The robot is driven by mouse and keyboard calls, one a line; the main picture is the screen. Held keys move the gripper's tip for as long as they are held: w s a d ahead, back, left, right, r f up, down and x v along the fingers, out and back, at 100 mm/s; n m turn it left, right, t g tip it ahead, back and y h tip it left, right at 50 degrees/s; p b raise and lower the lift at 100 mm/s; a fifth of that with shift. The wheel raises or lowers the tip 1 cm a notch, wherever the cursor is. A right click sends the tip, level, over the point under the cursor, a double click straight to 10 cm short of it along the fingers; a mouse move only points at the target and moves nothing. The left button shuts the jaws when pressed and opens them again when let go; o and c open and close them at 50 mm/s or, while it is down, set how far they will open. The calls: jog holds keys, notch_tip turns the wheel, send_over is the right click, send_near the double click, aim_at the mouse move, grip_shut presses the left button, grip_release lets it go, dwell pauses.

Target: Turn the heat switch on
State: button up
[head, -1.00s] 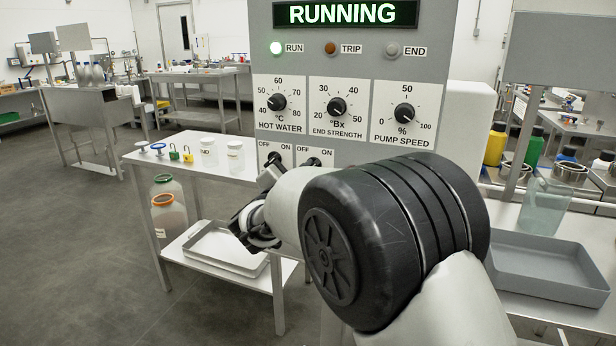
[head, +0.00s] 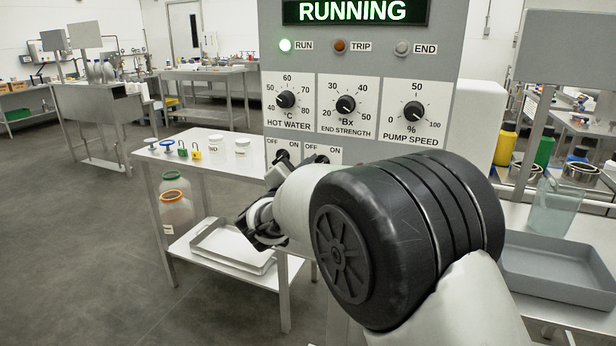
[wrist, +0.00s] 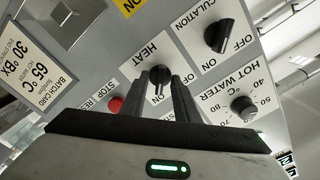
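The heat switch (wrist: 158,76) is a black rotary knob on the grey control panel, labelled HEAT. It shows upside down in the wrist view. My gripper (wrist: 164,84) has its two dark fingers apart, one on each side of this knob. I cannot tell whether they touch it. The fingers partly cover the ON/OFF marks, so the knob's setting is unclear. In the head view my gripper (head: 262,228) is in front of the lower panel, and my arm hides the heat switch there.
The circulation switch (wrist: 218,36), hot water dial (wrist: 243,106) and red stop/reset button (wrist: 116,105) are close around the fingers. A side table (head: 205,150) with small jars stands left.

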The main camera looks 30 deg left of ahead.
jog(key=s+d+p, duration=0.2)
jog(key=s, duration=1.5)
jog(key=shift+s, duration=0.1)
jog(key=w+d+r+n+g+y, duration=0.3)
jog(key=w+d+r+n+y, duration=0.1)
jog(key=w+d+r, duration=0.45)
jog(key=s+d+n+g, duration=0.1)
jog(key=d+n+g, duration=0.15)
jog(key=d, duration=0.75)
jog(key=s+d+f+n+g+h, duration=0.1)
jog(key=s+d+f+g+h, duration=0.3)
jog(key=s+d, duration=0.9)
jog(key=s+d+f+g+h, duration=0.25)
jog(key=s+d+f, duration=0.5)
jog(key=d, duration=0.85)
notch_tip(320, 180, up, 25)
jog(key=p, duration=2.3)
jog(key=shift+s+a+f+y+p, duration=0.2)
jog(key=shift+s+a+y+p, duration=0.05)
jog(key=shift+s+y+p, duration=0.1)
